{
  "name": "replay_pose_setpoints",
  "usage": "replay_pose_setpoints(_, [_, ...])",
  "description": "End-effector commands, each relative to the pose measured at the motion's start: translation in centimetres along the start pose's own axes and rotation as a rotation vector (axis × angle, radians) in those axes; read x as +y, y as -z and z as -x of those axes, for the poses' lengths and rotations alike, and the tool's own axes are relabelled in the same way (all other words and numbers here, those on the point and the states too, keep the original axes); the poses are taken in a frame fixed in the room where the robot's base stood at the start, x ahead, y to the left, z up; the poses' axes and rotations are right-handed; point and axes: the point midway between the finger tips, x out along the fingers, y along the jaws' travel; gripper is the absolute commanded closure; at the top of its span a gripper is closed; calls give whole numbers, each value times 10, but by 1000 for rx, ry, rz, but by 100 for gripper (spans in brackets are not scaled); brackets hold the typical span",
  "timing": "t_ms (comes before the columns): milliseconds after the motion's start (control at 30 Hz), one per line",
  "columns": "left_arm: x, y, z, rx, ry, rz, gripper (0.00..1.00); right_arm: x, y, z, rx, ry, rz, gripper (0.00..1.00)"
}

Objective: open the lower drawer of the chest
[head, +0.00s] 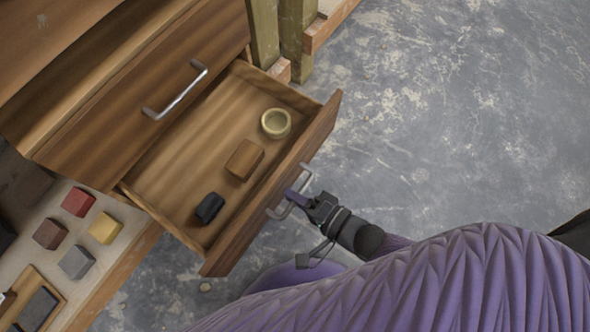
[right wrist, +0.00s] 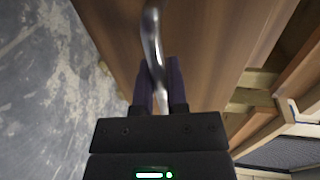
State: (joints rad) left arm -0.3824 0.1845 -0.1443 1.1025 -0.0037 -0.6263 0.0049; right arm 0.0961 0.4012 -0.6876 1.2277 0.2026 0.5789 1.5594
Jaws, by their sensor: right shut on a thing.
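The wooden chest has an upper drawer (head: 140,95) that is shut, with a metal bar handle. The lower drawer (head: 270,190) stands pulled well out below it. Inside lie a yellowish ring-shaped bowl (head: 276,123), a brown block (head: 244,159) and a black block (head: 209,208). My right gripper (head: 295,200) is shut on the lower drawer's metal handle (head: 304,180). The handle (right wrist: 153,45) also shows between the purple fingers of this gripper (right wrist: 159,88) in the right wrist view. My left gripper is not in view.
A bench (head: 130,225) at the lower left bears red, brown, yellow and grey blocks and a wooden tray (head: 50,285). Wooden posts (head: 264,35) stand just behind the open drawer. The concrete floor (head: 450,120) to the right is clear.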

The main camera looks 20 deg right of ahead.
Motion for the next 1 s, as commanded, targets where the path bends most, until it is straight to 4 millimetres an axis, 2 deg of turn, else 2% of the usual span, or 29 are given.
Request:
replay_pose_setpoints(467, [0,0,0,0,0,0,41,1,0,0,0,-3,0,100])
replay_pose_setpoints(500, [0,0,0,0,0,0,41,1,0,0,0,-3,0,79])
replay_pose_setpoints(633, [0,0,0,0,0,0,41,1,0,0,0,-2,0,51])
replay_pose_setpoints(1000, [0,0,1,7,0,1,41,-3,0,0,0,0,1,49])
